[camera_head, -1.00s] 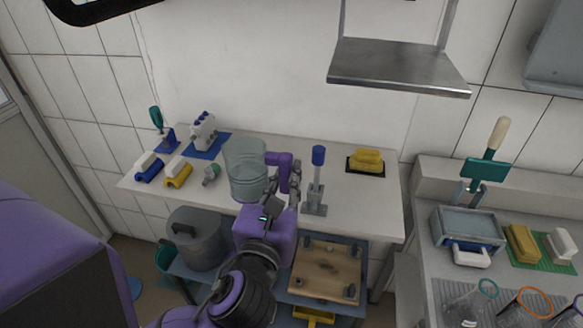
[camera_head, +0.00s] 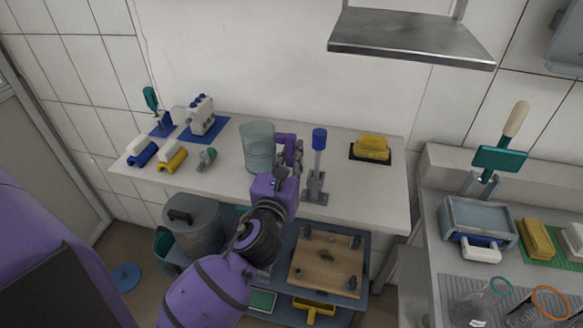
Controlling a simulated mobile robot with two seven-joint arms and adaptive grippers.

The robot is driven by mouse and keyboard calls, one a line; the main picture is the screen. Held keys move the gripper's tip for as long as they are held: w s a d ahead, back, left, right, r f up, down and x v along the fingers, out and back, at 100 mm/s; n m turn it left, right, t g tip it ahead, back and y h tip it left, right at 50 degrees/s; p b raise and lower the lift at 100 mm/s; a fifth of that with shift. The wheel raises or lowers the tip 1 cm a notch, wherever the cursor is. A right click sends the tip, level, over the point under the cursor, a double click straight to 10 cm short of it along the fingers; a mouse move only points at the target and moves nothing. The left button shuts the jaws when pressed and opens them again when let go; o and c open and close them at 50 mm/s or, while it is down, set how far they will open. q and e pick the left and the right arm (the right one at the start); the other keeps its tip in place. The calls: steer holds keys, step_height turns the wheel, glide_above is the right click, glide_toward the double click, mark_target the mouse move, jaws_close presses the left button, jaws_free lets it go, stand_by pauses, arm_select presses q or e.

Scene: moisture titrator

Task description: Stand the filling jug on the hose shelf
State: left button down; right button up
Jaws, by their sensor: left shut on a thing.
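The filling jug (camera_head: 257,150) is a clear, bluish, upright cylinder with a purple handle (camera_head: 284,142) on its right side. My left gripper (camera_head: 295,157) is shut on the jug at the handle; the fingers partly hide the handle. The jug is seen over the front part of the white table; I cannot tell whether its base touches the top. A grey metal shelf (camera_head: 410,38) hangs on the wall at upper right, its visible top bare; I take it for the hose shelf. My right gripper is not in view.
A blue-handled tool in a grey stand (camera_head: 317,185) is close right of my gripper. A yellow block on a black tray (camera_head: 371,149) stands farther right. Brushes and a white device (camera_head: 201,112) occupy the table's left. A grey lidded pot (camera_head: 195,228) is below.

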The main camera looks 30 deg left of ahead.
mark_target(290, 166)
arm_select(q)
step_height(290, 166, down, 3)
steer(key=shift+f+b, duration=0.1)
steer(key=shift+b, duration=0.25)
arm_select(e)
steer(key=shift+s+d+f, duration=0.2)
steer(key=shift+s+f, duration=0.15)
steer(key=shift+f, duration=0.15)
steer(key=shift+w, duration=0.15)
arm_select(q)
steer(key=c, duration=1.6)
jaws_free()
steer(key=shift+f, duration=0.1)
steer(key=shift+c, duration=0.2)
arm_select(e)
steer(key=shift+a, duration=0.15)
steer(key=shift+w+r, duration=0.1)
